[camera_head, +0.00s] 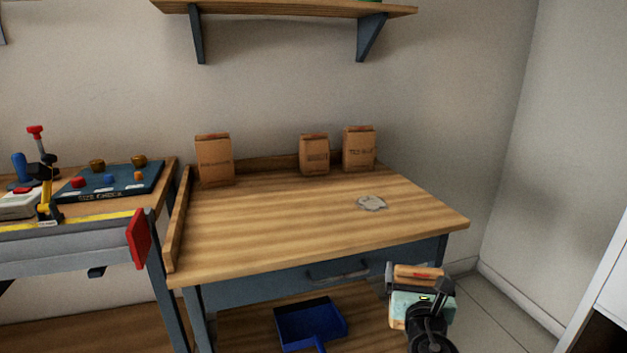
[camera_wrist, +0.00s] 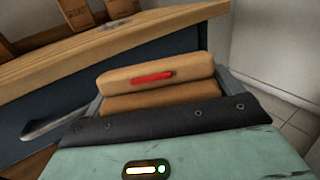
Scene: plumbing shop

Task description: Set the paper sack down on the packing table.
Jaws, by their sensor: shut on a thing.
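My gripper (camera_head: 420,283) is in front of the packing table's front right part, below the level of its top. It is shut on a brown paper sack (camera_head: 421,272). In the wrist view the sack (camera_wrist: 155,74) shows its folded top with a red strip; its lower part is hidden behind my gripper (camera_wrist: 160,110). The packing table (camera_head: 270,228) has a wooden top and a blue-grey frame with a drawer. In the wrist view the table edge (camera_wrist: 120,52) lies beyond the sack.
Three paper sacks stand along the table's back: left (camera_head: 214,160), middle (camera_head: 314,156), right (camera_head: 359,149). A pale grey patch (camera_head: 371,203) lies on the top at right. The table's middle and front are clear. A workbench (camera_head: 70,240) stands at left, a shelf (camera_head: 290,8) hangs above, a blue dustpan (camera_head: 310,322) lies below.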

